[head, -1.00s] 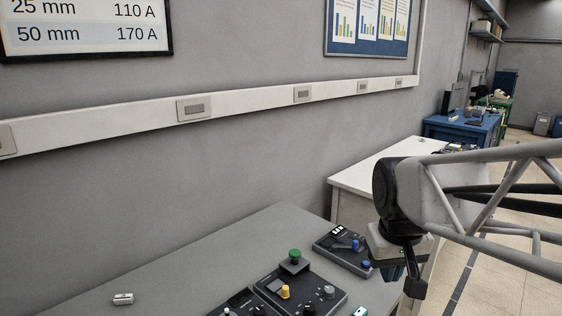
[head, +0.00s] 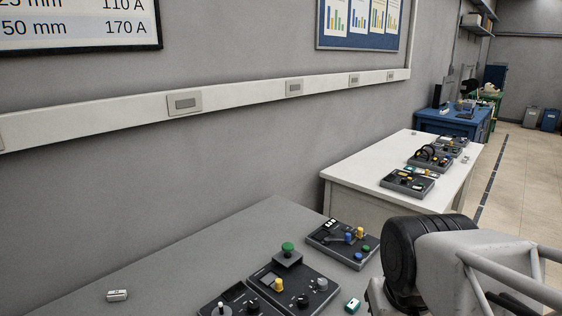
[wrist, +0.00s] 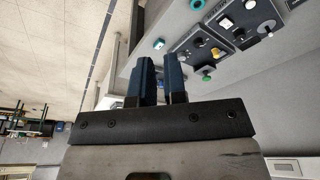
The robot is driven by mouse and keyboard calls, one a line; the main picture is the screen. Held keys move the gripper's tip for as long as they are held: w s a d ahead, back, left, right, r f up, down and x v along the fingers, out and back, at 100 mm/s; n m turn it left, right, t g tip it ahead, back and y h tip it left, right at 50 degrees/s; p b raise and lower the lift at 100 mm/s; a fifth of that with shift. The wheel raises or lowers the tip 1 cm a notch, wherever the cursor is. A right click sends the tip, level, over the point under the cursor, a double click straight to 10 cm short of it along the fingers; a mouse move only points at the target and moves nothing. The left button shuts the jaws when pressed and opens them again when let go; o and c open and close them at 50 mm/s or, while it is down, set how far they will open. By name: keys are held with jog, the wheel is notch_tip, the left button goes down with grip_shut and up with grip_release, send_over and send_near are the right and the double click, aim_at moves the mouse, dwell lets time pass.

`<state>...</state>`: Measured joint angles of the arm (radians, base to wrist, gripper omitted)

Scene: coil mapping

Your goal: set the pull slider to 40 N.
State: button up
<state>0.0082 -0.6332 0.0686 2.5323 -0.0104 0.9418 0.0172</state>
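Dark control boxes stand on the grey table. The middle box (head: 310,298) has a yellow knob (head: 279,285), a black knob and a grey knob. My gripper (wrist: 160,62) shows two dark blue fingers with a narrow empty gap, apart from the boxes. Its fingers are not visible in the head view.
A green mushroom button (head: 288,246) stands behind the middle box. Another box (head: 240,303) is cut off at the bottom edge. A small white block (head: 117,295) and a green-and-white block (head: 353,305) lie on the grey table. A white table (head: 345,177) behind holds more boxes.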

jog(key=o, duration=0.5)
jog(key=shift+w+r, duration=0.15)
jog(key=shift+w, duration=0.2)
jog(key=shift+o, duration=0.7)
jog(key=w+d+r, duration=0.2)
jog(key=w+r, duration=0.1)
jog(key=w, duration=1.4)
jog(key=shift+d+g, duration=0.15)
jog(key=shift+g, duration=0.15)
jog(key=g, duration=0.2)
send_over(360, 228)
jog(key=f, duration=2.2)
jog(key=shift+s, duration=0.25)
jog(key=shift+w+f, duration=0.15)
jog(key=shift+f, duration=0.15)
jog(key=shift+f, duration=3.75)
